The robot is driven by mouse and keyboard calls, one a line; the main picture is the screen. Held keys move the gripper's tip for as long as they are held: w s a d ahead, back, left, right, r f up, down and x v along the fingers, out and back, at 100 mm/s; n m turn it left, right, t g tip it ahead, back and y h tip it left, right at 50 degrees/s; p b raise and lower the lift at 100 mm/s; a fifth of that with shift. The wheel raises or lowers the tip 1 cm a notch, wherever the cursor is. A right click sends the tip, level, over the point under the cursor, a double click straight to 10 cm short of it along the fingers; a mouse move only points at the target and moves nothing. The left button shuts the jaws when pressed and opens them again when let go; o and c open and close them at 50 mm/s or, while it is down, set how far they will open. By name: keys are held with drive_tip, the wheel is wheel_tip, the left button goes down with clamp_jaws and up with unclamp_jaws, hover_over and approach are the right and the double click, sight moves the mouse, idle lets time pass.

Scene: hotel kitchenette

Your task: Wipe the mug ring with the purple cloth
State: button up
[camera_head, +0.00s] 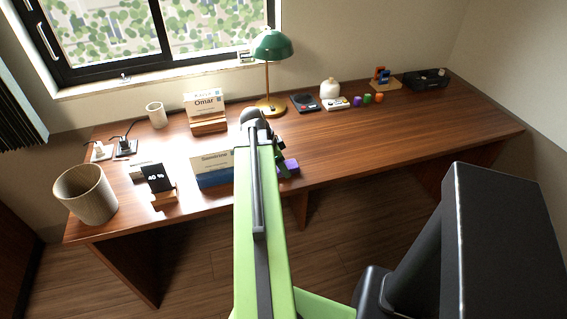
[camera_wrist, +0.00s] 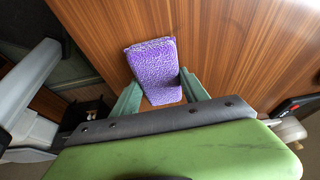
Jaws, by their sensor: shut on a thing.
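The purple cloth (camera_head: 290,167) shows at the front part of the wooden desk in the head view, partly hidden behind my arm. In the wrist view the cloth (camera_wrist: 152,62) is a fuzzy, folded block between the two green fingers of my gripper (camera_wrist: 158,94). The gripper is shut on it, with the cloth over the wood-grain desktop. I cannot tell whether the cloth touches the surface. In the head view my arm hides the fingers. No mug ring can be made out in either view; my arm or the cloth may cover it.
A blue-based name card (camera_head: 214,168) stands close left of the cloth. Behind are the Omar card (camera_head: 206,108), green lamp (camera_head: 271,46) and a black scale-like device (camera_head: 305,103). A wooden bin (camera_head: 86,196) is at left. The desktop (camera_head: 400,125) is clear at right.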

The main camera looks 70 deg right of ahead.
drive_tip(key=shift+w+a, duration=0.55)
drive_tip(key=shift+w, duration=0.2)
drive_tip(key=shift+w+d, duration=1.3)
drive_tip(key=shift+d, duration=0.25)
drive_tip(key=shift+d, duration=0.1)
drive_tip(key=shift+w+d, duration=1.25)
drive_tip(key=shift+d, duration=0.3)
drive_tip(key=shift+w+d, duration=1.25)
drive_tip(key=shift+d, duration=0.25)
wheel_tip(320, 180, up, 6)
drive_tip(key=p, duration=0.6)
